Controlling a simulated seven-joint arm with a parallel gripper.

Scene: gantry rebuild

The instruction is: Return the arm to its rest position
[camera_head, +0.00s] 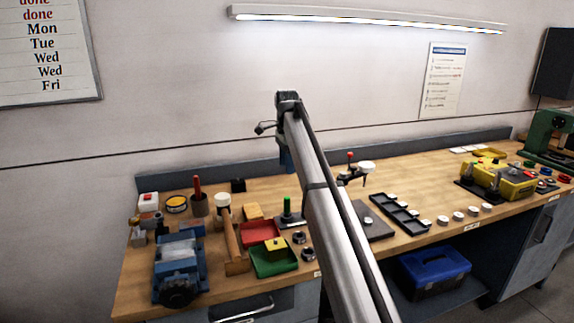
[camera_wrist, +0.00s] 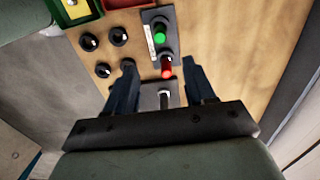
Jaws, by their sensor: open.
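My arm (camera_head: 335,220) rises from the lower right of the head view to a joint (camera_head: 288,100) above the workbench. My gripper cannot be made out clearly in the head view, where the arm covers part of the scene. In the wrist view my gripper (camera_wrist: 162,82) has two dark blue fingers spread wide apart. They point at the workbench (camera_head: 255,199). A red-topped part (camera_wrist: 167,70) and a metal post show in the gap between them, and neither finger visibly grips anything.
A blue vise (camera_head: 178,262), a mallet (camera_head: 229,232), red and green trays (camera_head: 272,265) and a green-topped post (camera_head: 287,204) stand left of my arm. A black compartment tray (camera_head: 397,214) and a yellow box (camera_head: 503,181) lie right. Dark rings (camera_wrist: 88,41) lie near my fingers.

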